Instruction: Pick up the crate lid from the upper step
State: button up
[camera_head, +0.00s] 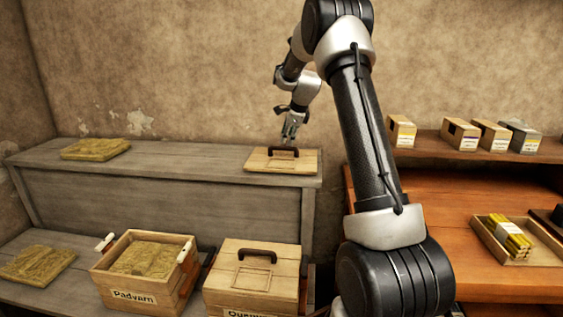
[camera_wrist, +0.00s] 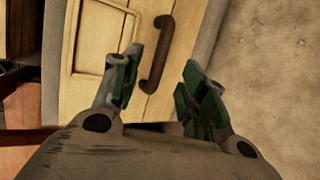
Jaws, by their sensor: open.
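The crate lid (camera_head: 293,165) is a flat pale wooden board with a dark handle (camera_head: 283,151). It lies on the right end of the grey upper step (camera_head: 190,180). My gripper (camera_head: 291,128) is above the lid, close to its handle. In the wrist view the two green-padded fingers of my gripper (camera_wrist: 158,88) are spread apart. The lid's dark curved handle (camera_wrist: 157,55) shows between and beyond the fingertips, and the lid's boards (camera_wrist: 100,40) fill the upper left. I cannot tell how far the fingertips are from the handle.
A yellowish slab (camera_head: 96,149) lies on the upper step's left. Below stand an open crate (camera_head: 135,296) labelled Padyam and a lidded crate (camera_head: 250,255); another slab (camera_head: 37,262) lies at left. Orange shelves (camera_head: 460,185) with boxes stand at right. The wall (camera_head: 190,70) is close behind.

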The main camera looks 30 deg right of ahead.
aim_at(284, 147)
jog(key=x, duration=0.7)
jog(key=shift+d, duration=0.15)
jog(key=shift+c, duration=0.4)
grip_shut()
jog(key=shift+r, duration=0.1)
